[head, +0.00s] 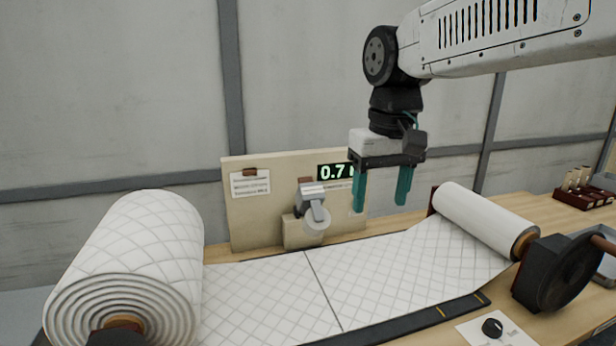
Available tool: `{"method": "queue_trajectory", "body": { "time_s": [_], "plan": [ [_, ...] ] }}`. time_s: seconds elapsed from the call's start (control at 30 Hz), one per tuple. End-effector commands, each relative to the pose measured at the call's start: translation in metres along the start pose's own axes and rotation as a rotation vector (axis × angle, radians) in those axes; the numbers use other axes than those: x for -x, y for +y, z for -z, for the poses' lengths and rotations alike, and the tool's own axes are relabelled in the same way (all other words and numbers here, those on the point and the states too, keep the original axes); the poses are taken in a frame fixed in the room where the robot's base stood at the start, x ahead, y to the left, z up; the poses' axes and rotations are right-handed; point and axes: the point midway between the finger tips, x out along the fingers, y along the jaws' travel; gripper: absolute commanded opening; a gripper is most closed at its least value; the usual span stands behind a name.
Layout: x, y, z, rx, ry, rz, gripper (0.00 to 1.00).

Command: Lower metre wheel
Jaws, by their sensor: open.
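The metre wheel (317,221) is a small pale disc on a grey metal arm (313,200), hinged to a block in front of a beige backboard. It hangs above the quilted white wadding (375,265); whether it touches the wadding is hard to tell from this angle. A display (334,171) on the board reads 0.7, its right end hidden by my gripper. My gripper (382,196) points down with its two teal fingers apart and nothing between them. It is to the right of the wheel and above the wadding.
A large wadding roll (150,260) stands at the left and a smaller roll (487,222) at the right, beside a black round crank or disc (566,272). A card with a black knob (492,327) lies at the front right. A wooden rack (583,196) sits at the far right.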

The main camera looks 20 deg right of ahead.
Motion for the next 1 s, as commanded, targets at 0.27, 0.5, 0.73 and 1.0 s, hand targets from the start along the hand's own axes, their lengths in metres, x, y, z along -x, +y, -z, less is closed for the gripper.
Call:
{"method": "queue_trajectory", "body": {
  "time_s": [0.27,0.5,0.73,1.0],
  "plan": [
    [0.014,-0.011,0.159,0.001,-0.040,0.001,0.62],
    [-0.013,-0.025,0.270,0.003,-0.065,0.001,0.62],
    [-0.036,-0.032,0.319,0.004,-0.076,0.001,0.62],
    [-0.062,-0.034,0.323,0.005,-0.079,0.001,0.62]
  ]
}}
